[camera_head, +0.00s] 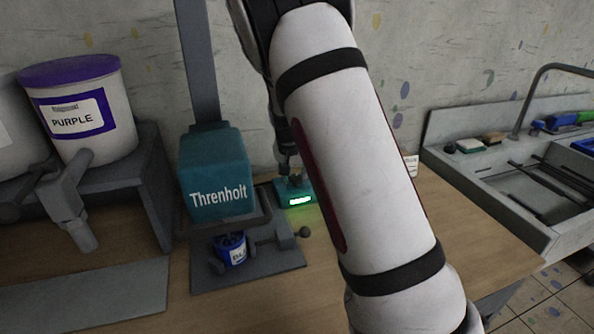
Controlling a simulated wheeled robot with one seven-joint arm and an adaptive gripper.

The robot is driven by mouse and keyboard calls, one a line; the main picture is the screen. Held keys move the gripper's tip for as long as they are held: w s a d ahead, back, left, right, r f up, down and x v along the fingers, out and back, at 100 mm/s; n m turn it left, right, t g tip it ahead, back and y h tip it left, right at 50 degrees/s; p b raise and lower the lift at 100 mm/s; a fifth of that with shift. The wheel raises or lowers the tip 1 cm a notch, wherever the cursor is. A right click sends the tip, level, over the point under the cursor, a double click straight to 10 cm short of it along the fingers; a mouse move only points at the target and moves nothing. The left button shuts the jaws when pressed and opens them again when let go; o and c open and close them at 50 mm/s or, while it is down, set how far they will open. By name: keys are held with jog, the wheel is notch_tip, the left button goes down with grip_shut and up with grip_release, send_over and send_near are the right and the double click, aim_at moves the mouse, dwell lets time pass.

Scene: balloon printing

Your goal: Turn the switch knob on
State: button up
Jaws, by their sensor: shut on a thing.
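A small teal switch box (300,196) with a lit green display stands on the table beside the teal Threnholt machine (215,178). My gripper (291,178) points down onto the top of this box, behind the display. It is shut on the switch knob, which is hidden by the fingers. The knob's angle cannot be seen. My white arm crosses the middle of the view and covers the table to the right of the box.
A PURPLE paint bucket (82,110) stands at left. A grey sink (540,180) is at right. The front table strip is clear.

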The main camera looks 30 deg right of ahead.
jog(key=shift+w+m+g+h+p, duration=0.1)
jog(key=shift+m+g+h+p, duration=0.35)
jog(key=shift+m, duration=1.15)
jog(key=o, duration=1.1)
jog(key=shift+a, duration=0.1)
jog(key=shift+o, duration=0.2)
jog(key=v, duration=1.2)
